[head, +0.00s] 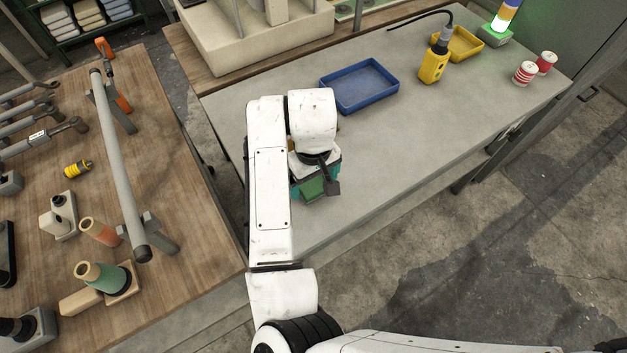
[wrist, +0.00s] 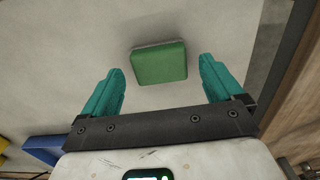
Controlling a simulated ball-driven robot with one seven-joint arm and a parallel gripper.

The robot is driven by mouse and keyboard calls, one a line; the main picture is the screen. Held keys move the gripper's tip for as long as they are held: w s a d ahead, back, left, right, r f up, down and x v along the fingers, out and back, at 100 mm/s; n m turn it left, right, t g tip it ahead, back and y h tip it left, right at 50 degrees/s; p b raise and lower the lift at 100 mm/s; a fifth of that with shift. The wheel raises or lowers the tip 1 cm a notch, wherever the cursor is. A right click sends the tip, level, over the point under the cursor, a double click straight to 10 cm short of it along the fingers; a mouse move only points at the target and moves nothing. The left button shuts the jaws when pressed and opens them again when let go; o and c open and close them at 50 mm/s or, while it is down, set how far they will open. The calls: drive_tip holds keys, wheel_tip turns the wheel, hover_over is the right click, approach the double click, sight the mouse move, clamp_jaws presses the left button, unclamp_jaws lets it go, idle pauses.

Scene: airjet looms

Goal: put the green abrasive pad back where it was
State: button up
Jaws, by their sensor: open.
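The green abrasive pad (wrist: 160,65) shows in the wrist view as a green block with a paler edge. It is framed between the two teal fingers of my gripper (wrist: 162,72), with a clear gap on each side. The fingers are apart and hold nothing. In the head view the pad (head: 312,189) shows partly at my gripper (head: 315,184), over the near left part of the grey tabletop (head: 400,150). My arm hides part of that area. I cannot tell the exact height of the fingers above the pad.
A blue tray (head: 359,103) stands behind my gripper; its edge shows in the wrist view (wrist: 45,142). Farther right are a yellow handheld device (head: 433,66), a yellow tray (head: 475,43) and red-and-white spools (head: 525,73). A wooden bench (head: 185,215) with tools is left.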

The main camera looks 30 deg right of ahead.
sight(314, 186)
wheel_tip(314, 186, up, 11)
drive_tip(key=shift+f, duration=0.15)
drive_tip(key=s+d+f+m+t+h, duration=0.1)
drive_tip(key=s+d+h, duration=0.1)
drive_tip(key=d, duration=0.7)
drive_tip(key=s+d+f+t+h, duration=0.2)
drive_tip(key=d, duration=0.6)
drive_tip(key=s+a+f+y, duration=0.1)
drive_tip(key=s+a+f, duration=0.2)
drive_tip(key=s, duration=0.3)
drive_tip(key=s+a+f+g+y, duration=0.1)
drive_tip(key=s+a+f, duration=0.2)
drive_tip(key=s+f, duration=0.2)
drive_tip(key=s+a+f+g+y, duration=0.1)
drive_tip(key=s+a+f, duration=0.2)
drive_tip(key=s+f, duration=0.2)
drive_tip(key=s, duration=0.3)
drive_tip(key=shift+a+y, duration=0.15)
drive_tip(key=shift+y, duration=0.25)
drive_tip(key=shift+c, duration=0.2)
